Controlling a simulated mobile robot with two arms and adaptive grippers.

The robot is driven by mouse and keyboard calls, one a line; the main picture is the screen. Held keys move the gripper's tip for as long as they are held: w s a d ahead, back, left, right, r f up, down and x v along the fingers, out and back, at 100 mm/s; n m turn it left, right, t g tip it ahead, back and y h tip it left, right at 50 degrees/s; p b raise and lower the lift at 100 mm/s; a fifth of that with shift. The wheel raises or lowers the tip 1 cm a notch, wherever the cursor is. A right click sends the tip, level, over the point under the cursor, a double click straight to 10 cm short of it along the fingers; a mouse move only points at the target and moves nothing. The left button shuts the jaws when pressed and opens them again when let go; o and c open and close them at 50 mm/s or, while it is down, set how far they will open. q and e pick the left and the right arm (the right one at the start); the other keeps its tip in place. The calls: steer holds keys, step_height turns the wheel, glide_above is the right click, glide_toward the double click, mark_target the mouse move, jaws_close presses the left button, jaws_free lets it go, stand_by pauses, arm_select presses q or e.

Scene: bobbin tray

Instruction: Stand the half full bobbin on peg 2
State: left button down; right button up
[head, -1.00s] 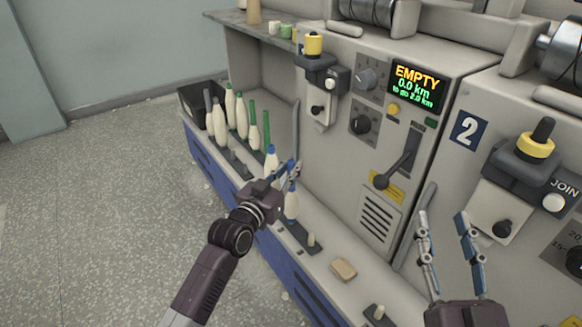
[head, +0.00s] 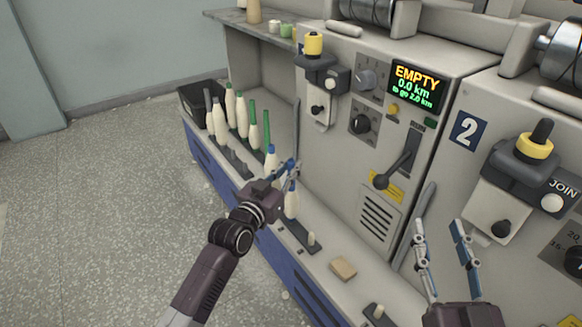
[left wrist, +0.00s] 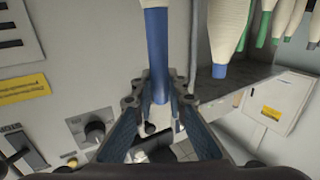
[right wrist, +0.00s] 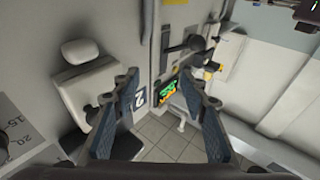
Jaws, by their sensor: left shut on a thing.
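My left gripper (head: 290,172) is shut on the blue tip of a cream bobbin (head: 291,206), which hangs or stands upright beneath the fingers over a dark peg strip. In the left wrist view its blue tube (left wrist: 156,50) runs between the fingers. I cannot tell whether its base touches the strip, nor how full it is. A bare pale peg (head: 311,239) stands just in front of it. Another bare peg (head: 379,311) stands nearer, at the bottom. My right gripper (head: 442,245) is open and empty before the machine, below the number 2 plate (head: 467,130).
Another blue-tipped bobbin (head: 270,158) stands just behind the left gripper. Several green-tipped bobbins (head: 241,115) stand further back beside a black bin (head: 190,103). A tan block (head: 342,268) lies on the ledge between the bare pegs. The display (head: 415,85) reads EMPTY.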

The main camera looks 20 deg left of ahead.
stand_by(0.4)
arm_select(q)
steer(key=shift+p, duration=0.3)
arm_select(e)
steer(key=shift+w+d+f+g, duration=0.15)
steer(key=shift+f+g, duration=0.65)
steer(key=shift+f, duration=0.75)
steer(key=shift+f, duration=0.1)
steer(key=shift+h, duration=0.3)
arm_select(q)
steer(key=shift+f, duration=0.1)
arm_select(e)
steer(key=shift+r, duration=0.35)
arm_select(q)
steer(key=shift+f, duration=0.2)
arm_select(e)
steer(key=shift+r+t, duration=0.4)
steer(key=shift+r, duration=0.1)
steer(key=shift+r, duration=0.2)
arm_select(q)
steer(key=shift+f+b, duration=0.2)
steer(key=shift+b, duration=0.1)
arm_select(e)
steer(key=shift+r+t, duration=0.3)
steer(key=shift+r, duration=0.15)
